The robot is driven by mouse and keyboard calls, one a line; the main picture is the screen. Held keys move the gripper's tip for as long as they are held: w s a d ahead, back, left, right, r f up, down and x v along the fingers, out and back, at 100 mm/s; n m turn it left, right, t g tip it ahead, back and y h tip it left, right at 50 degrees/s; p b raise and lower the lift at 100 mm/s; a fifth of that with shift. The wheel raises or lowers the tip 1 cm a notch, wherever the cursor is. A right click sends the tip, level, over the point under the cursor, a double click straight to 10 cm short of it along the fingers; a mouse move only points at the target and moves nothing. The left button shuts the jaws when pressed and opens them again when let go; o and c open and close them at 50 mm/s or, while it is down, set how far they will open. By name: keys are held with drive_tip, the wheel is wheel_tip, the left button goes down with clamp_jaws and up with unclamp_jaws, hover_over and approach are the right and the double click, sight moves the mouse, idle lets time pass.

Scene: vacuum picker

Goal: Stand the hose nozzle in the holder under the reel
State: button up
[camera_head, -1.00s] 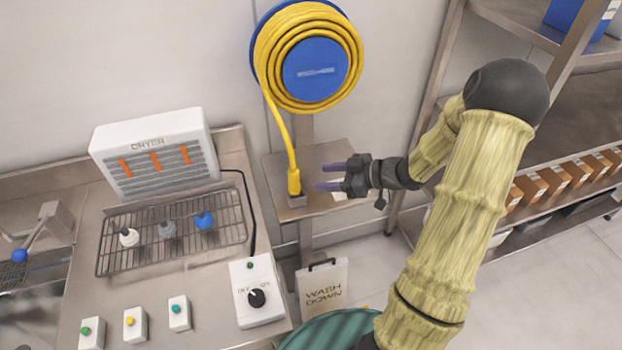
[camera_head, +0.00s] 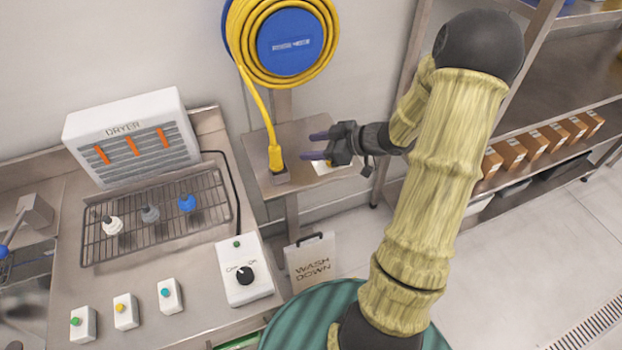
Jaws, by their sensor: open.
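The yellow hose nozzle (camera_head: 275,157) stands upright in the small grey holder (camera_head: 280,177) on the steel shelf plate under the reel. The yellow hose runs up from it to the blue reel (camera_head: 290,44) on the wall. My gripper (camera_head: 316,146) is open and empty, to the right of the nozzle and apart from it, with its purple fingers pointing left. The inside of the holder is hidden.
The steel shelf plate (camera_head: 256,148) carries the holder, with a white card partly behind my gripper. A dryer (camera_head: 132,138) and wire rack (camera_head: 150,240) stand on the left counter. A "WASH DOWN" sign (camera_head: 312,262) stands below. Boxes (camera_head: 508,152) fill a right shelf.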

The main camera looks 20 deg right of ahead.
drive_tip(key=s+a+r+m+g+h, duration=0.1)
drive_tip(key=s+a+m+g+h, duration=0.2)
drive_tip(key=s, duration=0.5)
drive_tip(key=s+a+r+m+g+h, duration=0.1)
drive_tip(key=s+a+m+g+h, duration=0.2)
drive_tip(key=s+a+m+h, duration=0.2)
drive_tip(key=s+m+h, duration=0.1)
drive_tip(key=s+m, duration=0.1)
drive_tip(key=s, duration=0.1)
drive_tip(key=shift+a, duration=0.35)
drive_tip(key=shift+r, duration=0.15)
idle(0.3)
